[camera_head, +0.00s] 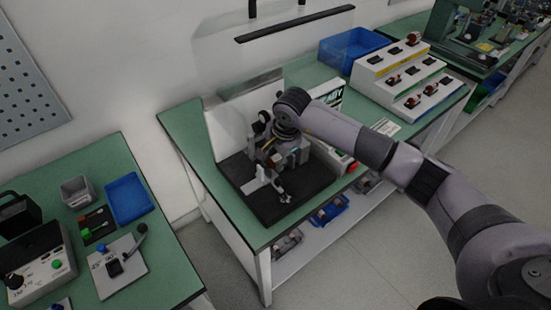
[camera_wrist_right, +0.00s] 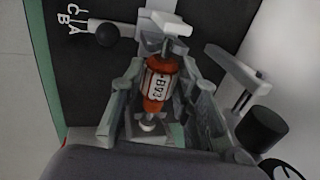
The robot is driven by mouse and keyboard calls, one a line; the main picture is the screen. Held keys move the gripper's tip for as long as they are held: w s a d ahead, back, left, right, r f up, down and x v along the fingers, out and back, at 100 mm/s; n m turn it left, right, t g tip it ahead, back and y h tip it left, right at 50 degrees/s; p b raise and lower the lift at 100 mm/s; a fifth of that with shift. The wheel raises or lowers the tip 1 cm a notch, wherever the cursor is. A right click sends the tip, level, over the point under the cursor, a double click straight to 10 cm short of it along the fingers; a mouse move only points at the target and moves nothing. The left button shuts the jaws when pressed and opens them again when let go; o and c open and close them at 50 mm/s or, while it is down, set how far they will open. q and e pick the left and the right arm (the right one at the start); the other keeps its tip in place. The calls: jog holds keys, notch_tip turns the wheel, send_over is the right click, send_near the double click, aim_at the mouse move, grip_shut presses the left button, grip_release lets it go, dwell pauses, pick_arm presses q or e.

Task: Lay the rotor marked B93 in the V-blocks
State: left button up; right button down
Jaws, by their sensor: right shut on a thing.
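The rotor marked B93 (camera_wrist_right: 160,85) has an orange-red body with a white label and a metal shaft. In the right wrist view it lies lengthwise between the grey fingers of my right gripper (camera_wrist_right: 160,72), which is shut on it. A pale block-like piece (camera_wrist_right: 172,25) of the test stand is at the far end of its shaft. I cannot tell whether the shaft rests in the V-blocks or is just above them. In the head view my right gripper (camera_head: 273,160) is over the stand's black base plate (camera_head: 275,207) and hides the rotor. My left gripper is not in view.
A white stepped rack (camera_head: 400,72) with several rotors and a blue bin (camera_head: 348,48) stand at the back right of the green table. A dark cylinder (camera_wrist_right: 262,128) is close right of the gripper. Another bench (camera_head: 172,245) with instruments is at the left.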

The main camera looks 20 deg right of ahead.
jog(key=c, duration=1.2)
grip_release()
jog(key=shift+o, duration=0.2)
jog(key=v, duration=1.2)
jog(key=shift+s, duration=0.1)
